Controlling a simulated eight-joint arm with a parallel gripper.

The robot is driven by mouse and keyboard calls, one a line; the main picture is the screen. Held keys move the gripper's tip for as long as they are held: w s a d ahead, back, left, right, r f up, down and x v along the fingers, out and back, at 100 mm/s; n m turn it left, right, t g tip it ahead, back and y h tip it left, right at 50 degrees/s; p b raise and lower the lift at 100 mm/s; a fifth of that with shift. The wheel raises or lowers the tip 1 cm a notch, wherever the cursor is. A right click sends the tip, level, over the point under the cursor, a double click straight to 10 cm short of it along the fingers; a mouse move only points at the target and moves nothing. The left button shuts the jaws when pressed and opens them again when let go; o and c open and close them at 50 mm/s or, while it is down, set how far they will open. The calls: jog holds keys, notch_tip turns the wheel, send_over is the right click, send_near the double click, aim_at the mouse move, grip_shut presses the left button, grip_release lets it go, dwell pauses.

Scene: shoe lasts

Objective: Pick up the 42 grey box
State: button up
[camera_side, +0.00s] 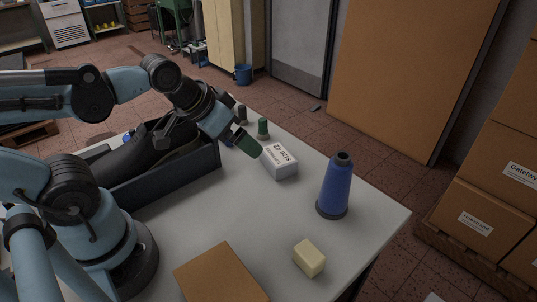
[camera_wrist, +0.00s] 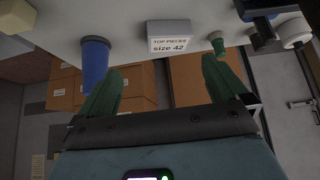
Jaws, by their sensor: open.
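The grey box (camera_side: 279,162) is a small light box lying on the white table, right of my gripper in the side view. Its lettering reads size 42. In the wrist view the box (camera_wrist: 170,37) shows a label with "TOP PIECES size 42", beyond and between the fingertips. My gripper (camera_side: 245,143) has green fingers and is open and empty. Its fingertips are close to the left side of the box in the side view; whether they touch it I cannot tell. In the wrist view the gripper (camera_wrist: 164,70) shows a clear gap between its fingers.
A blue cone (camera_side: 336,187) stands right of the box. A cream block (camera_side: 309,258) and a brown box (camera_side: 221,274) lie nearer. Small spools, one green (camera_side: 263,128), stand behind. A dark tray (camera_side: 172,188) holds a black shoe-shaped piece (camera_side: 140,153). The middle table is clear.

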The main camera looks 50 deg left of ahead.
jog(key=shift+w, duration=0.1)
jog(key=n+g+y, duration=0.3)
jog(key=n+y, duration=0.7)
jog(key=n, duration=0.1)
send_over(278, 155)
jog(key=s+d, duration=0.2)
jog(key=f, duration=0.3)
jog(key=shift+w+d+f, duration=0.1)
jog(key=shift+d, duration=0.1)
jog(key=shift+w+d+f+n+t+y, duration=0.15)
jog(key=shift+d+n+y, duration=0.15)
jog(key=shift+n, duration=0.3)
jog(key=shift+w+d+f+n+t+y, duration=0.15)
jog(key=shift+d+n+y, duration=0.15)
jog(key=shift+n, duration=0.3)
jog(key=shift+f, duration=2.3)
jog(key=f, duration=0.1)
jog(key=a+f, duration=0.1)
jog(key=f, duration=0.1)
jog(key=shift+w+a+f, duration=0.15)
jog(key=shift+w+a, duration=0.15)
jog(key=shift+a, duration=0.05)
jog(key=shift+w+a+f, duration=0.2)
jog(key=shift+a+f, duration=0.05)
jog(key=shift+a, duration=0.2)
